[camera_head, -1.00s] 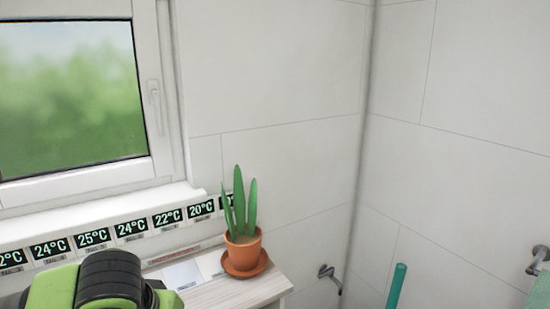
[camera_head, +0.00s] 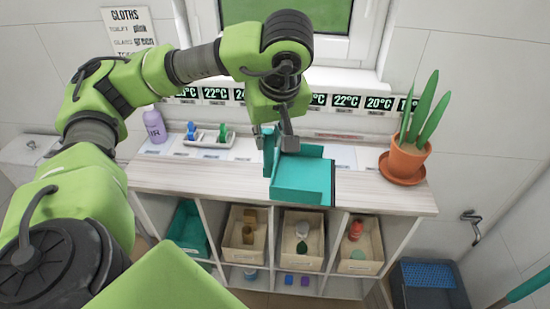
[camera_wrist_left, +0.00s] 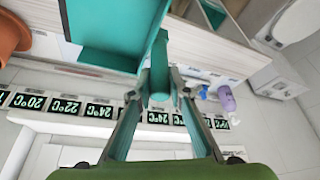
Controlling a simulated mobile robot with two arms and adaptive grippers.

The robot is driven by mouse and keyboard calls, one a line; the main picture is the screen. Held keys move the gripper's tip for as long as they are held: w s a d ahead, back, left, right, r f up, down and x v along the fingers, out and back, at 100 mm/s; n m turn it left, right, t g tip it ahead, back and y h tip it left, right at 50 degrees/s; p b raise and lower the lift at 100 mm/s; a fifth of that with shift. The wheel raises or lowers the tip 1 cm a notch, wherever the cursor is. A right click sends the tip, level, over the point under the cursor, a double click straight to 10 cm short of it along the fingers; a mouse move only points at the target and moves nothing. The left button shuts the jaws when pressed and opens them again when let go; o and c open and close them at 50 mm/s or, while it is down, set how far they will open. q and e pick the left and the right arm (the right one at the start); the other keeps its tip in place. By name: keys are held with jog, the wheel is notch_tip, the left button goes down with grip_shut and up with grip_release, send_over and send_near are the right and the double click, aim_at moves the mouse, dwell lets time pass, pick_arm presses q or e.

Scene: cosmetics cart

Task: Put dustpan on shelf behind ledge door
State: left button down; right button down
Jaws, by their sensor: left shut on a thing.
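My left gripper (camera_head: 278,142) is shut on the handle of a teal dustpan (camera_head: 302,180). In the left wrist view, the fingers (camera_wrist_left: 160,85) close around the dustpan's handle, with the pan (camera_wrist_left: 112,28) beyond. The unit has open compartments below its top. I cannot make out a ledge door. My right gripper is not in view.
A potted plant (camera_head: 407,158) stands at the top's right end. A purple bottle (camera_head: 155,125) and a small tray (camera_head: 208,139) stand at the left. Several bins, including a beige one (camera_head: 303,255), fill the compartments. A dark bucket (camera_head: 430,290) is at lower right.

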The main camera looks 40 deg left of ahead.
pick_arm(q)
jog(key=shift+n, duration=0.3)
jog(key=w+a+f, duration=0.1)
jog(key=w+a+f+b, duration=0.1)
jog(key=w+a, duration=0.1)
jog(key=w+a+f+p, duration=0.4)
jog(key=w+f, duration=0.4)
jog(key=f, duration=0.2)
jog(key=shift+a+f+p, duration=0.25)
jog(key=shift+a+p, duration=0.15)
jog(key=shift+a, duration=0.5)
jog(key=shift+f, duration=0.1)
jog(key=c, duration=1.9)
grip_release()
